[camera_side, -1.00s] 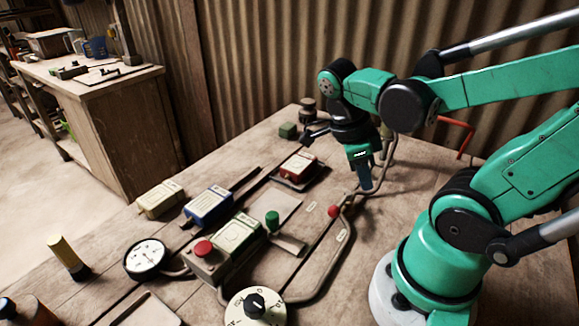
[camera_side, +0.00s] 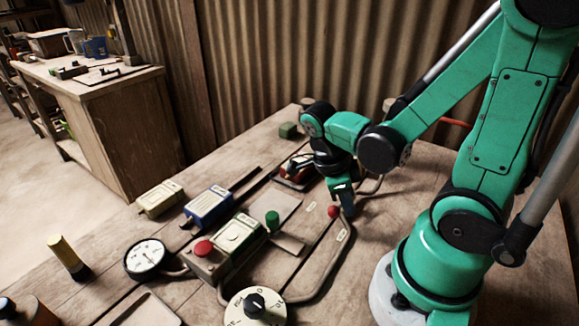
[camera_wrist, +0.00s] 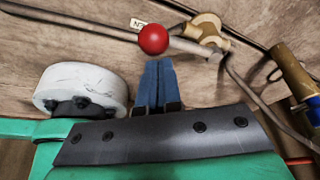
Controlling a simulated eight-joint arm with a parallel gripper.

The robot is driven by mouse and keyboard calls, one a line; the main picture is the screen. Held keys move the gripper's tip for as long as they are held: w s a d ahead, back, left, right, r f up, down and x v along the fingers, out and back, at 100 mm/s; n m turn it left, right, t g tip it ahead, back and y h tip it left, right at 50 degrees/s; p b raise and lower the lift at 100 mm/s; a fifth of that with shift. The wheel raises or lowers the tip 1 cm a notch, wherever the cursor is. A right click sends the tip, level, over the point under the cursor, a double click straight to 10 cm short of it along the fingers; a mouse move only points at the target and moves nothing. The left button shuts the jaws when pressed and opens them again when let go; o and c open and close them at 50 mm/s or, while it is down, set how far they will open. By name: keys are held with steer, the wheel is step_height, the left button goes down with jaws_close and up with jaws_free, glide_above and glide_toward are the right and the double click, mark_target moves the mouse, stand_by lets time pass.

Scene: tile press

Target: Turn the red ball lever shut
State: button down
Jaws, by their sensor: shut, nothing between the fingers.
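The red ball (camera_side: 333,211) of the lever stands by the bent pipe in the side view. In the wrist view the red ball (camera_wrist: 153,39) appears over the grey pipe, left of a brass valve body (camera_wrist: 207,30). The lever's bar is mostly hidden. My gripper (camera_side: 349,212) points down, just right of the ball. In the wrist view its blue fingers (camera_wrist: 157,66) are together and empty, with their tips close to the ball. I cannot tell whether they touch it. A white tag (camera_wrist: 138,25) partly shows behind the ball, ending in "EN".
The pipe (camera_side: 318,291) loops across the table near the valve. A brass cylinder (camera_wrist: 294,75) stands right in the wrist view.

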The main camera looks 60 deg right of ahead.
steer(key=shift+w+a, duration=0.15)
steer(key=shift+w, duration=0.5)
stand_by(0.8)
steer(key=shift+w, duration=0.75)
steer(key=shift+w+d, duration=0.3)
steer(key=shift+w, duration=0.35)
steer(key=shift+w+d, duration=0.6)
steer(key=shift+w, duration=0.25)
steer(key=shift+w+d, duration=0.15)
steer(key=shift+w+d+m+g+y, duration=0.15)
steer(key=shift+d+m+y, duration=0.15)
steer(key=shift+m, duration=0.45)
steer(key=shift+w+d+m+g+y, duration=0.15)
steer(key=shift+w+d+m, duration=0.1)
steer(key=shift+m, duration=0.45)
steer(key=shift+w+d+m+y, duration=0.1)
steer(key=shift+d+m+y, duration=0.2)
steer(key=shift+m, duration=0.45)
